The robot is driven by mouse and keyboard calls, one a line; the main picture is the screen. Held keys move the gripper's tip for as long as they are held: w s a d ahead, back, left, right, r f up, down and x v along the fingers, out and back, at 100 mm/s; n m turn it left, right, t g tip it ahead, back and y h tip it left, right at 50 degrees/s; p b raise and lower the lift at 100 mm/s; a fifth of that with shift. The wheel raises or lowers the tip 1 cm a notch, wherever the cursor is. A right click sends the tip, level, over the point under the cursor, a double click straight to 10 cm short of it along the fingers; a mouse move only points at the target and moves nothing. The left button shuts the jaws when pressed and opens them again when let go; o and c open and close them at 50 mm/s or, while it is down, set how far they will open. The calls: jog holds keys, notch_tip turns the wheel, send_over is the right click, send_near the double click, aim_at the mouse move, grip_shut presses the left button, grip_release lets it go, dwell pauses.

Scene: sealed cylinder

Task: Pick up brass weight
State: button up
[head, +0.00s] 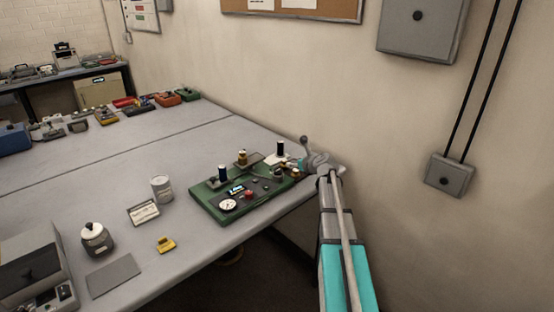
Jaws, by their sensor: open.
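A small brass-coloured piece with a dark top, which looks like the brass weight (242,157), stands upright on a small raised plate at the back of a green instrument board (207,205). My gripper (307,158) is at the end of my arm, by the right end of the board near the wall. It is to the right of the brass piece and apart from it. It is open, and I see nothing held in it. The fingers are small and partly merge with the small parts behind them.
A dark blue cylinder (223,172) and a black cylinder (280,148) flank the brass piece. A grey can (161,189), a label stand (143,213), a dark jar with a white lid (96,239) and a yellow item (166,245) stand left. The wall is close on the right.

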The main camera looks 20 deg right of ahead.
jog(key=s+a+r+n+g+y+p, duration=0.1)
jog(key=s+a+n+g+p, duration=0.25)
jog(key=s+a+n, duration=0.4)
jog(key=s+a+r+n+g+y+p, duration=0.1)
jog(key=s+a+n+g+p, duration=0.3)
jog(key=a+n, duration=0.65)
jog(key=s+a+r+n+g+h+p, duration=0.2)
jog(key=s+a+n+p, duration=0.3)
jog(key=s+n, duration=0.2)
jog(key=s+a+r+n+g+h+p, duration=0.2)
jog(key=s+a+n+p, duration=0.3)
jog(key=s+n, duration=0.3)
jog(key=s+r+g, duration=0.1)
jog(key=s, duration=0.3)
jog(key=shift+a+r, duration=0.2)
jog(key=shift+a, duration=0.1)
jog(key=shift+w+g, duration=0.1)
jog(key=shift+g, duration=0.15)
jog(key=shift+c, duration=1)
jog(key=shift+a, duration=0.1)
